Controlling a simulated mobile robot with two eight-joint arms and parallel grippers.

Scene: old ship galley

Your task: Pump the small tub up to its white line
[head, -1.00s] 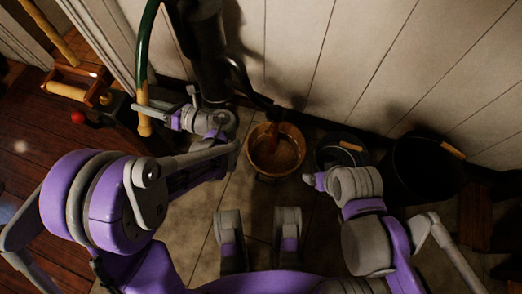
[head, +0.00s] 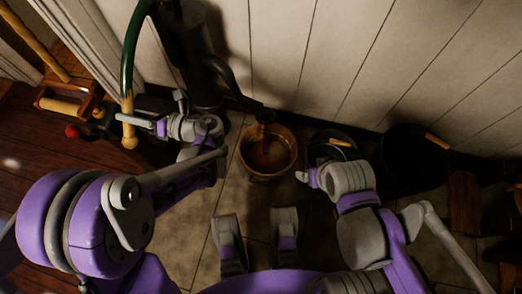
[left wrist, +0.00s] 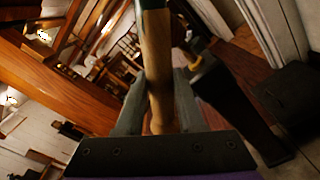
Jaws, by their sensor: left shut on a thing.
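The small wooden tub (head: 245,160) stands on the floor under the spout (head: 262,113) of the dark pump (head: 197,60). A reddish-brown streak shows below the spout, and brownish liquid seems to lie in the tub. I cannot make out the white line or the level. The pump handle (head: 133,55) is a green curved lever with a pale wooden grip. My left gripper (head: 130,121) is shut on that wooden grip, which also shows between the fingers in the left wrist view (left wrist: 157,70). My right gripper (head: 303,176) hangs right of the tub; its jaws are unclear.
A dark bucket (head: 322,150) and a larger black tub (head: 413,175) stand right of the small tub. A planked wall (head: 340,60) rises close behind. A wooden rack with a roller (head: 62,106) is at the left. Tiled floor lies clear in front.

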